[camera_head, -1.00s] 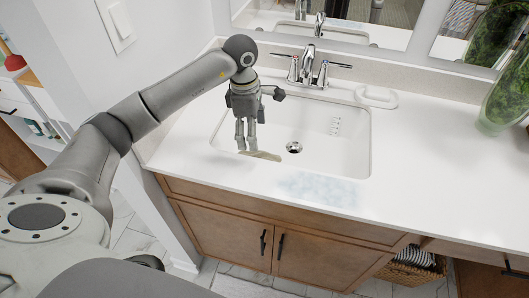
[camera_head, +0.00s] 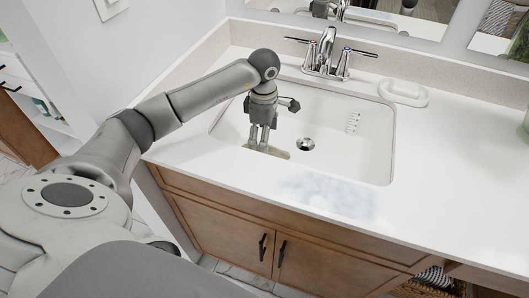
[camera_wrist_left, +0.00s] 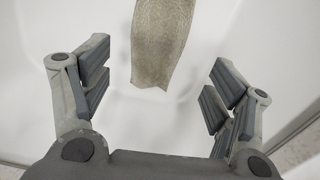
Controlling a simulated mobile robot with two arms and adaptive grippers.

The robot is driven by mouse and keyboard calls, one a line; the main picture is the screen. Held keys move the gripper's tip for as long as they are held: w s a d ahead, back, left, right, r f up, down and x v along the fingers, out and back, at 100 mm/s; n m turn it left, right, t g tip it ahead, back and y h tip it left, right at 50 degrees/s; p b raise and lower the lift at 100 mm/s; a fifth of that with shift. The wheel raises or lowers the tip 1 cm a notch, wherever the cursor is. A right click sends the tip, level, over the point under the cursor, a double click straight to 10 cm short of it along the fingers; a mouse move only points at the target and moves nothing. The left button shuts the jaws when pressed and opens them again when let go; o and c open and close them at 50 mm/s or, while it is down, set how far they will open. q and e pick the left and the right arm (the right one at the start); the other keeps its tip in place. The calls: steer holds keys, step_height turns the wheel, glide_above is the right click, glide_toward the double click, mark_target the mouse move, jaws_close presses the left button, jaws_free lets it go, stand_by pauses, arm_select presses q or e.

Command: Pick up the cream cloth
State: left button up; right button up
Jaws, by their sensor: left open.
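The cream cloth (camera_head: 276,153) lies in the sink basin (camera_head: 330,150), near its front left part. In the left wrist view the cloth (camera_wrist_left: 162,42) is a beige woven strip that runs in from the top edge and ends between the two fingers. My left gripper (camera_head: 262,146) points down into the basin just above the cloth. In the left wrist view my left gripper (camera_wrist_left: 158,92) is wide open, with a gap on both sides of the cloth. In the head view the fingers hide part of the cloth. My right gripper is not in view.
The faucet (camera_head: 327,55) with two dark handles stands behind the basin. A white soap dish (camera_head: 404,92) sits on the counter at the back right. A pale bluish patch (camera_head: 325,193) marks the counter in front of the basin.

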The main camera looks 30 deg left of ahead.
mark_target(273, 151)
arm_select(q)
steer(key=shift+w+f+p, duration=0.2)
steer(key=shift+f+p, duration=0.25)
steer(key=shift+f, duration=2.6)
steer(key=c, duration=1)
